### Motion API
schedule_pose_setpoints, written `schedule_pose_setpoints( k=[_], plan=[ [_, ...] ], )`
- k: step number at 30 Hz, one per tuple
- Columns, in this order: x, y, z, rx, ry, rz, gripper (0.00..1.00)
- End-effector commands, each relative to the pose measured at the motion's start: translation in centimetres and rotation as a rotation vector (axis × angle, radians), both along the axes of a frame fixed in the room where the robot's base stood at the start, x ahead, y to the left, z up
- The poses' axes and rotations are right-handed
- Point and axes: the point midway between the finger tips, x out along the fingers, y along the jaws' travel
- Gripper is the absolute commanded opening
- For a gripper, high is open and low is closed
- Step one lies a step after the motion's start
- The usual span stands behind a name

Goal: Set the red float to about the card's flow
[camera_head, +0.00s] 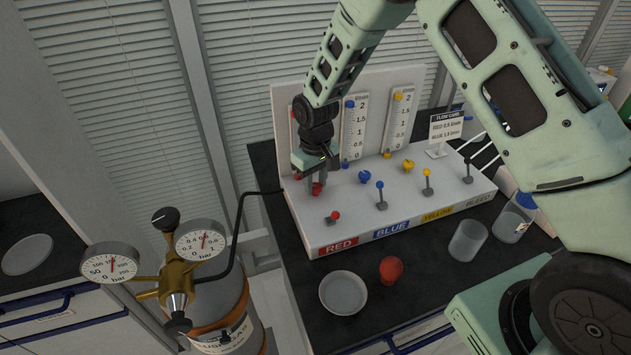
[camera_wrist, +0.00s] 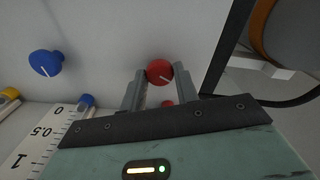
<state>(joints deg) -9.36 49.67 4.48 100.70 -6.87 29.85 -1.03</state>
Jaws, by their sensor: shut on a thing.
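My gripper (camera_head: 317,178) is over the red end of the white flow panel (camera_head: 350,215). In the wrist view its two fingers (camera_wrist: 165,85) are closed on the red knob (camera_wrist: 160,72), which has a white pointer line. The red flow tube is mostly hidden behind my arm in the head view, so its float cannot be read. The flow card (camera_head: 446,127) stands at the panel's right end, with a red line that looks like 0.5 and a blue line; the small print is hard to read.
Blue knob (camera_head: 364,177) and yellow knob (camera_head: 407,165) sit right of the red one. Small levers stand in front, including the red-tipped lever (camera_head: 334,217). A glass dish (camera_head: 343,292), a red bulb (camera_head: 391,269) and a beaker (camera_head: 467,241) are on the black bench. A gas cylinder with gauges (camera_head: 200,240) stands left.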

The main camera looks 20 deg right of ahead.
Motion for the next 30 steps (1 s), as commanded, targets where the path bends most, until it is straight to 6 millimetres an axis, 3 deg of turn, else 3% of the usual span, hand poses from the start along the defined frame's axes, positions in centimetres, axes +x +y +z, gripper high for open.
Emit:
schedule_pose_setpoints(
  k=[2, 3, 5, 6, 18, 23, 30],
  plan=[
    [-0.1, 0.0, 0.0, -0.001, 0.004, -0.001, 0.08],
    [-0.1, 0.0, 0.0, -0.001, 0.004, -0.001, 0.33],
    [-0.1, 0.0, 0.0, -0.001, 0.003, -0.001, 0.5],
    [-0.1, 0.0, 0.0, -0.001, 0.003, -0.001, 0.52],
    [0.1, 0.0, 0.9, 0.0, -0.001, -0.002, 0.52],
    [0.1, 0.0, 3.8, 0.002, -0.005, -0.003, 0.52],
    [0.1, 0.0, 9.5, 0.0, -0.004, -0.001, 0.52]
  ],
)
